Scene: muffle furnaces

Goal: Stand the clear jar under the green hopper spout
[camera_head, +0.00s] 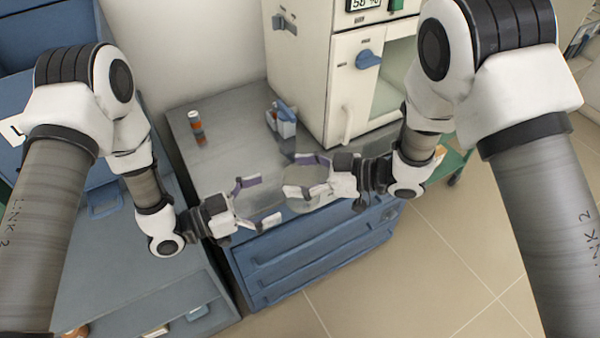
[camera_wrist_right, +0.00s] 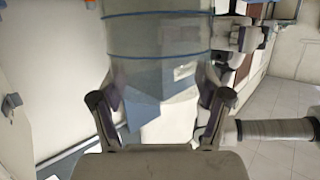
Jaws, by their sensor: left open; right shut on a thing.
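The clear jar (camera_head: 314,180) is see-through and hard to make out in the head view, above the front edge of the metal-topped bench. My right gripper (camera_head: 302,176) is shut around it. In the right wrist view the jar (camera_wrist_right: 155,60) fills the upper middle, with thin blue rings, between the two fingers of my right gripper (camera_wrist_right: 160,112). My left gripper (camera_head: 258,202) is open and empty, just left of the jar, its fingers pointing toward it. I cannot make out the green hopper or its spout in either view.
The metal bench top (camera_head: 225,160) has blue drawers below. An orange-and-white bottle (camera_head: 196,124) and a small blue-and-white item (camera_head: 283,119) stand on it. A cream furnace (camera_head: 345,75) with a blue knob stands behind. A green cart (camera_head: 455,163) is at right, beside open floor.

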